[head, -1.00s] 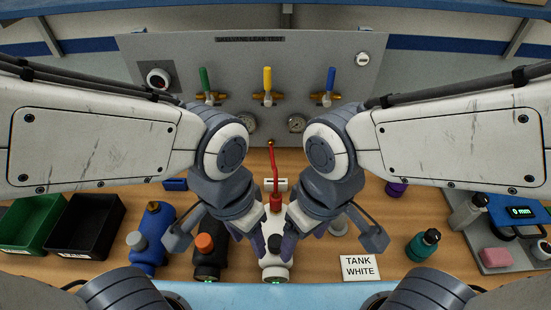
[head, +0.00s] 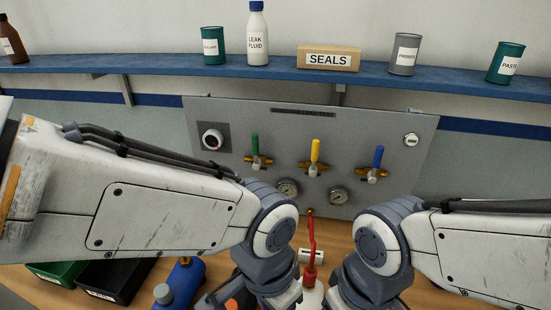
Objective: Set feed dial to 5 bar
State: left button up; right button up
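The grey test panel (head: 345,112) stands upright at the back of the bench. A small white round fitting (head: 411,139) is at the upper right. My left and right arms reach in at the bottom, on either side of a red hose (head: 311,245). The bottom picture edge cuts off both gripper ends, so their fingertips do not show.
Green (head: 255,147), yellow (head: 315,152) and blue (head: 377,160) valve levers stand upright on the panel. The white tank (head: 312,297) is partly cut off below the hose. A blue tank (head: 182,282) and a black bin (head: 112,280) are left. A blue shelf (head: 150,67) holds containers above.

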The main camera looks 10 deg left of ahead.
aim_at(212, 139)
jog(key=z, duration=1.75)
jog(key=k, duration=1.25)
jog(key=u, duration=1.75)
